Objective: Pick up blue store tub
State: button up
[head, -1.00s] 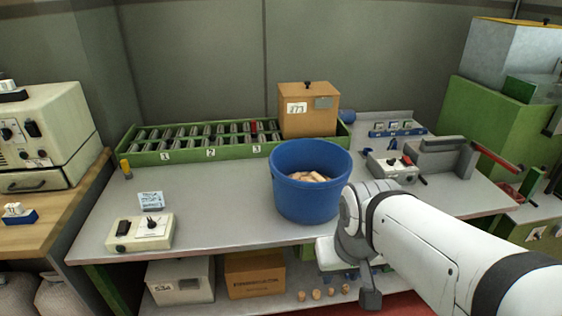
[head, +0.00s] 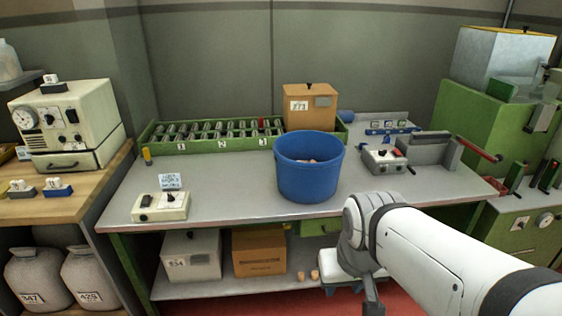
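The blue store tub (head: 309,182) stands upright near the front edge of the grey workbench (head: 235,202), right of its middle. Cork-coloured pieces (head: 312,161) show inside it, below the rim. My white arm reaches in from the lower right and bends downward in front of the bench, to the right of and below the tub. The arm does not hide the tub. I do not clearly see my gripper or its fingertips, and nothing touches the tub.
A green rack (head: 205,141) and a brown box (head: 310,107) stand behind the tub. A switch box (head: 160,206) sits front left, and a control box (head: 383,160) with a clamp (head: 425,152) sits right. Bare bench lies left of the tub.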

aim_at(308, 163)
jog(key=u, duration=0.2)
jog(key=k, duration=0.25)
jog(key=z, duration=0.3)
jog(key=i, duration=0.85)
jog(key=u, duration=0.35)
jog(key=k, duration=0.35)
jog(key=z, duration=0.8)
jog(key=i, duration=1.25)
jog(key=u, duration=0.65)
